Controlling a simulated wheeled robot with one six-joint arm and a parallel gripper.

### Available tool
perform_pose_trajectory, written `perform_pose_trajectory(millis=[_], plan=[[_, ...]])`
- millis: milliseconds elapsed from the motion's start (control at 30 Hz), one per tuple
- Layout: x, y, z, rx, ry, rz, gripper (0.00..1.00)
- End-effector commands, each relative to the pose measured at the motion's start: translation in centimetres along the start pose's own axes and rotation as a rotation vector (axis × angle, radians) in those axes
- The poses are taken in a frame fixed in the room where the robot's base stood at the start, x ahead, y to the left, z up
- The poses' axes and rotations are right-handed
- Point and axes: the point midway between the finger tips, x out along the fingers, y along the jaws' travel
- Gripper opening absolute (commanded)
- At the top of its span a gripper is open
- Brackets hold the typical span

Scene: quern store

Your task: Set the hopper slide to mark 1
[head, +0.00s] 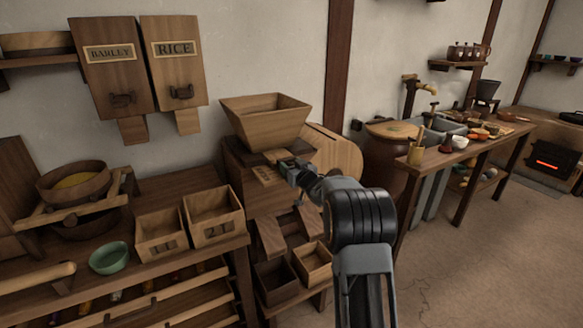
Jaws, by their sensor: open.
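The wooden hopper (265,120), a wide funnel open at the top, stands on a dark wooden mill body right of the two wall bins. Under it a pale wooden piece (275,156) shows, which looks like the slide. A small lighter plate (264,175) is on the mill front below; its marks are too small to read, so I cannot tell the slide's setting. My gripper (287,165) is open, just below the hopper and close to the pale piece. I cannot tell whether it touches. My wrist hides part of the mill's right side.
Two wall bins, barley (108,66) and rice (174,62), hang at left. Two open boxes (213,216) and a green bowl (109,260) stand on the left bench. Small bins (313,263) sit below the mill. A round wooden disc (336,152) stands behind my wrist. Floor at right is clear.

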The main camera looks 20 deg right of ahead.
Motion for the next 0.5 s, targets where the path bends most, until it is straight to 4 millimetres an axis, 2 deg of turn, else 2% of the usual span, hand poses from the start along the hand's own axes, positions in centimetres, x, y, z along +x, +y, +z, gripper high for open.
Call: perform_pose_trajectory(millis=[167, 500], plan=[[-0.01, -0.01, 0.00, 0.000, 0.000, 0.000, 0.57], [-0.03, -0.01, 0.00, 0.000, 0.000, 0.000, 0.25]])
